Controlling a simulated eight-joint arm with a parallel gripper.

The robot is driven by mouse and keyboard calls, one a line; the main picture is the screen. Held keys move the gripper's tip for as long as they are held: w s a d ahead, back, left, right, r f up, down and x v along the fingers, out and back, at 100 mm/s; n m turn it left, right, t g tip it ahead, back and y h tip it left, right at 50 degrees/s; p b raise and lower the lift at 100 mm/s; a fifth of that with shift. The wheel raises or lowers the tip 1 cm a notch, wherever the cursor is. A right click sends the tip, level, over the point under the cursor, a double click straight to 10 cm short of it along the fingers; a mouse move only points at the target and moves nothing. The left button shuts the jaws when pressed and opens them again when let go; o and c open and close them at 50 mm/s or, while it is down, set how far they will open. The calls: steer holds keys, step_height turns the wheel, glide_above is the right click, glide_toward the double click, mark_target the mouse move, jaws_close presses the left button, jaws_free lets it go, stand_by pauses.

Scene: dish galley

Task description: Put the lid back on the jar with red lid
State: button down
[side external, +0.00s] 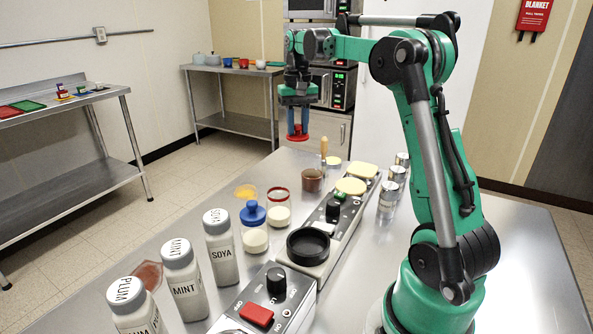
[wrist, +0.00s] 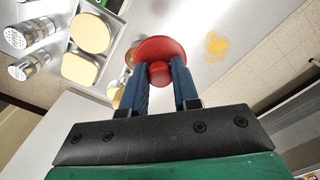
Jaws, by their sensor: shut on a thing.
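In the wrist view the round red lid (wrist: 158,47) shows beyond the fingertips of my gripper (wrist: 161,73). The jar with red rim (side external: 279,211) stands open and upright on the table, with pale contents. It is below and to the left of the lid, well apart from it. I cannot make out this jar in the wrist view.
A blue-lidded jar (side external: 254,236) stands just in front of the red-rimmed jar. Labelled bottles (side external: 221,250) stand nearer the camera. A brown-filled jar (side external: 312,180), a unit with cream pads (side external: 351,187) and metal shakers (side external: 388,198) are to the right. An orange spill (side external: 246,191) lies behind.

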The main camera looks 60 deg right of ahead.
steer(key=shift+r, duration=0.55)
steer(key=shift+a+r, duration=0.2)
steer(key=a+f, duration=0.8)
steer(key=f, duration=0.2)
steer(key=shift+f, duration=0.2)
steer(key=shift+f, duration=0.15)
stand_by(1.3)
steer(key=shift+c, duration=0.5)
jaws_free()
